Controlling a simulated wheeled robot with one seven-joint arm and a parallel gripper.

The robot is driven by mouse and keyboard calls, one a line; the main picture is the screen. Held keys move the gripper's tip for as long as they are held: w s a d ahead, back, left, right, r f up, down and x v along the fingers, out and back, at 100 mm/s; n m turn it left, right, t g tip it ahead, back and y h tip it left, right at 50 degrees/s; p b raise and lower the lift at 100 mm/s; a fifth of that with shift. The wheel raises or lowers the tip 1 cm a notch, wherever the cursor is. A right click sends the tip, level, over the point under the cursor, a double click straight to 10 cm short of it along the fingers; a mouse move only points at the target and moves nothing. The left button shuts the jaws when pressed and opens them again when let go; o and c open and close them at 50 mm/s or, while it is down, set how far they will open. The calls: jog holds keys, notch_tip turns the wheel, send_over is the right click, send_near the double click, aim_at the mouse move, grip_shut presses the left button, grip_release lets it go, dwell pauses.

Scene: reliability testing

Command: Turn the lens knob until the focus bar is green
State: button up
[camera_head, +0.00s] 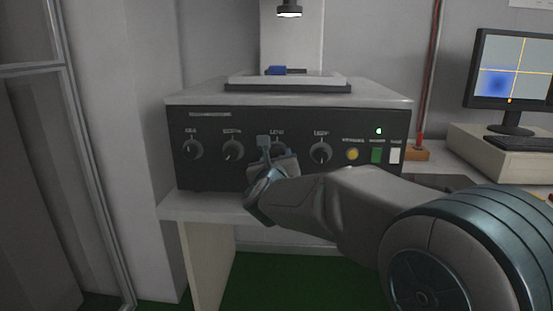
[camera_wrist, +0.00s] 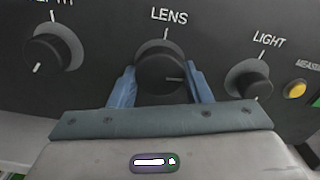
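The black lens knob (camera_wrist: 158,72) sits under the "LENS" label on the dark panel, its white mark pointing right. My gripper (camera_wrist: 161,84) has one blue finger at each side of the knob, and both appear to touch it. In the head view my gripper (camera_head: 275,148) reaches the panel and hides most of this knob. I see no green bar there.
Similar knobs flank the lens knob: one left (camera_wrist: 53,52) and the light knob (camera_wrist: 249,78) close on the right.

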jog(key=shift+n, duration=0.4)
jog(key=n+p, duration=0.1)
jog(key=n, duration=0.5)
jog(key=n+p, duration=0.1)
jog(key=n, duration=0.4)
jog(key=n+p, duration=0.1)
jog(key=n, duration=0.5)
jog(key=shift+d+r+n+p, duration=0.1)
jog(key=shift+r+n+p, duration=0.2)
jog(key=shift+r+p, duration=0.05)
jog(key=n+p, duration=0.2)
jog(key=n, duration=0.3)
jog(key=shift+p, duration=0.3)
jog(key=shift+n, duration=0.4)
jog(key=o, duration=1)
